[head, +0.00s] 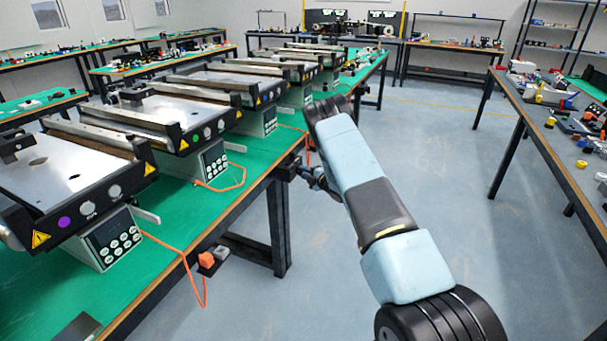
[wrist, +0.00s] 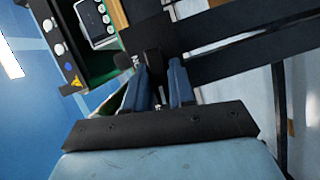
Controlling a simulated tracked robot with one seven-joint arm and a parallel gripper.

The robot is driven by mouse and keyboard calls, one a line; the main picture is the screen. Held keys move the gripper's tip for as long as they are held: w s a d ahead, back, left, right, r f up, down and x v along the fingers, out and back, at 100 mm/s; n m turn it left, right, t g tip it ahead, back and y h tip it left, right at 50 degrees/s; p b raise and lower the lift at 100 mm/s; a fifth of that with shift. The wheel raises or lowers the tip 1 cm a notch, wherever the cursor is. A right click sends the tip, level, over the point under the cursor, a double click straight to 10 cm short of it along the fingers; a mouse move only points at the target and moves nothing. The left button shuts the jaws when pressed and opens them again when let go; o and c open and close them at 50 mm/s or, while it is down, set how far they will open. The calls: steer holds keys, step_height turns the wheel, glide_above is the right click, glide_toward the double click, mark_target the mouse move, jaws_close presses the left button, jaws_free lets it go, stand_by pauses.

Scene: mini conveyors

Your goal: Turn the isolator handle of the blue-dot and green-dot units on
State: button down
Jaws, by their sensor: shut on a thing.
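My gripper (head: 312,178) is at the front edge of the green-topped table, beside the row of conveyor units. In the wrist view its two blue-grey fingers (wrist: 160,78) reach to a small dark handle-like part (wrist: 153,62) at the table edge and are shut on it. The fingers cover much of this part, so its turn angle cannot be told. A unit with a blue dot (wrist: 68,66) shows at upper left in the wrist view. In the head view the nearest unit has a purple dot (head: 64,223).
Several conveyor units stand in a row on the green table (head: 150,275), with keypads (head: 112,240) and orange cables (head: 190,270) over its edge. A cluttered table (head: 545,118) stands at right. The blue floor (head: 440,170) between is clear.

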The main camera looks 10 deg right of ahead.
steer(key=shift+w+d+r+m+g+y, duration=0.1)
steer(key=shift+m+g+y, duration=0.15)
steer(key=shift+m+g, duration=1.25)
steer(key=shift+w+d+r+m+g+y, duration=0.25)
steer(key=shift+m+g, duration=0.45)
steer(key=shift+m, duration=1.6)
steer(key=shift+s+f+m+g+y, duration=0.1)
steer(key=shift+m+g+y, duration=0.2)
steer(key=shift+m+g, duration=1.2)
steer(key=shift+m+t, duration=0.3)
steer(key=shift+m, duration=0.3)
steer(key=c, duration=1.2)
jaws_free()
steer(key=shift+w, duration=0.1)
steer(key=shift+c, duration=0.2)
steer(key=shift+o, duration=1)
steer(key=v, duration=1.3)
steer(key=shift+s+d, duration=0.3)
